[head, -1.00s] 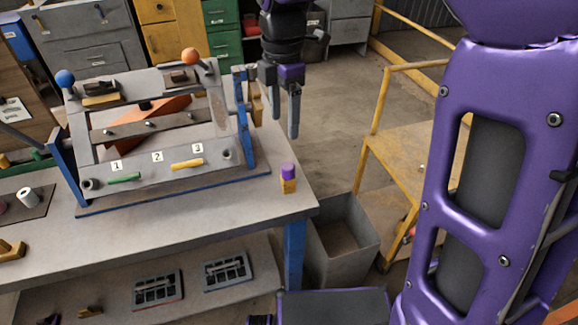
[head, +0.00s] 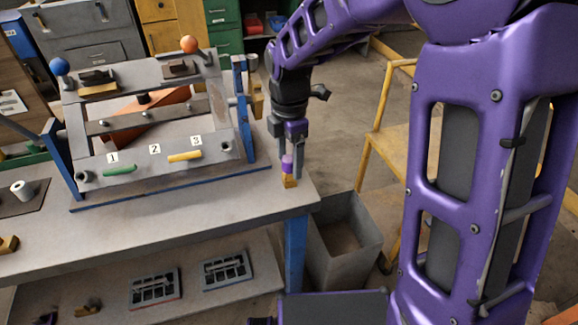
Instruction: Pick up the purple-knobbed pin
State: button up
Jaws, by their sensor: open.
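The purple-knobbed pin (head: 287,164) stands upright in a small yellow-brown block (head: 290,181) near the right end of the workbench. Its purple knob is on top; any shaft below is hidden. My gripper (head: 290,160) points down over the pin, with its fingers apart. In the picture one finger is to the left of the knob and one to the right. I cannot tell whether either finger touches it.
A grey fixture with a blue frame (head: 250,140) stands on the workbench (head: 230,200), left of my gripper. It carries numbered labels, green and yellow handles, and blue and orange balls. A grey bin (head: 370,240) and a yellow cart (head: 385,150) stand right of the bench.

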grip_shut()
dwell(0.3)
